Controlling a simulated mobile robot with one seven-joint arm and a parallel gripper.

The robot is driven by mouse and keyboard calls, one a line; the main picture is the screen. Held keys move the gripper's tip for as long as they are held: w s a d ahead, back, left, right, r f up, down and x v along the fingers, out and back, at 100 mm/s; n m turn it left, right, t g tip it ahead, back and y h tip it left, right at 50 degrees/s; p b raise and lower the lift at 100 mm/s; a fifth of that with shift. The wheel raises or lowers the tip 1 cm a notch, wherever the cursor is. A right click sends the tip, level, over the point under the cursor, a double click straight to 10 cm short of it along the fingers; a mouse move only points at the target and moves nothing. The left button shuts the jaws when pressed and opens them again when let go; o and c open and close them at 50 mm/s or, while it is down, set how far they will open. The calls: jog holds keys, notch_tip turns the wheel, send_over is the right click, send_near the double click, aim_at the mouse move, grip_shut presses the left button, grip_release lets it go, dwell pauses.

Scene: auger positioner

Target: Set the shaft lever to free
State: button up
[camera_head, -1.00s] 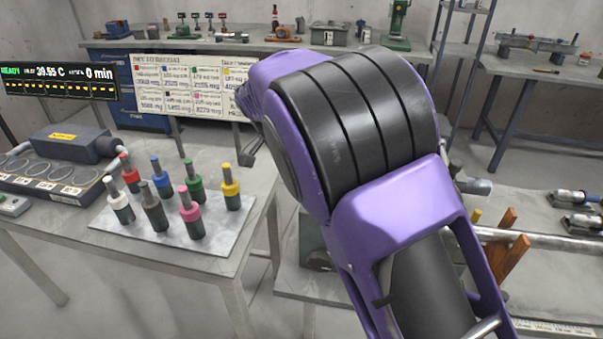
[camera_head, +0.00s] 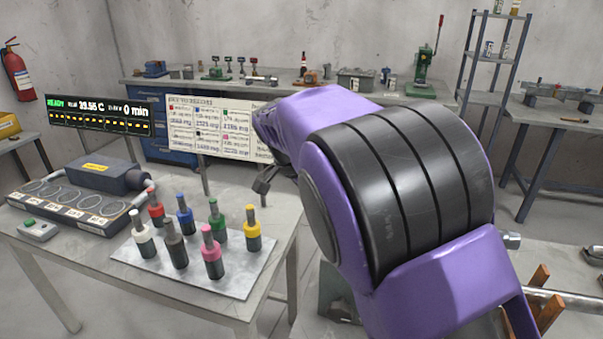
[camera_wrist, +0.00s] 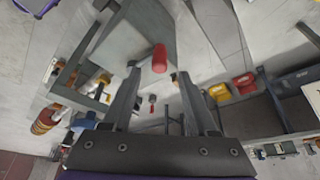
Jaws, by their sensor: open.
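My gripper (camera_wrist: 160,88) is open in the wrist view, its two grey fingers apart with nothing held between them. In the head view my purple and black arm fills the centre right and hides much of what is behind it. A metal shaft (camera_head: 568,300) lies across wooden supports (camera_head: 545,308) on the right bench, partly hidden by my arm. I cannot make out the shaft lever in either view. A red cylindrical thing (camera_wrist: 160,58) shows beyond the fingertips in the wrist view; I cannot tell what it is.
A left table (camera_head: 230,312) carries a plate of several colour-capped cylinders (camera_head: 212,252) and a grey heater-like unit (camera_head: 75,208). A sign board (camera_head: 220,128) and a READY display (camera_head: 100,113) stand behind. A fire extinguisher (camera_head: 17,70) hangs at far left. Open floor lies between the benches.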

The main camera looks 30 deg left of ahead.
jog(key=v, duration=1.2)
jog(key=shift+r+p, duration=0.3)
jog(key=shift+p, duration=0.05)
